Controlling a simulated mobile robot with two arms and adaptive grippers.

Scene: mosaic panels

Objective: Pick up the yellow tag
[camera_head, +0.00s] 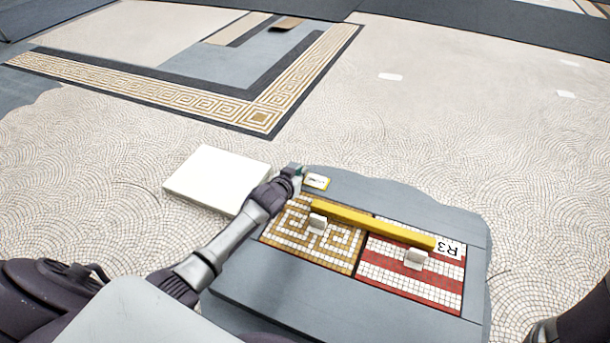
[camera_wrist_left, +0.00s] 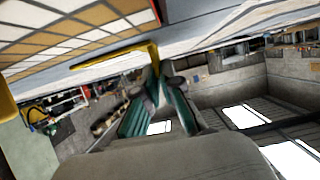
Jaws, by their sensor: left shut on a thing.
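The yellow tag (camera_head: 317,181) is a small white card with a yellow border and dark print. It shows at the far left corner of the grey board, at the tip of my left gripper (camera_head: 297,171). In the left wrist view, a yellow edge of the tag (camera_wrist_left: 115,56) reaches the green fingertips of my left gripper (camera_wrist_left: 154,80). The left gripper is shut on the tag's edge. Whether the tag is clear of the board is hard to tell. My right gripper is out of view.
A grey board (camera_head: 350,306) carries a tan-and-white mosaic panel (camera_head: 290,240), a red-and-white panel (camera_head: 400,288) marked R3, and a yellow bar (camera_head: 375,225) across both. White blocks stand on the panels. A white slab (camera_head: 215,178) lies left of the board. Open patterned floor lies beyond.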

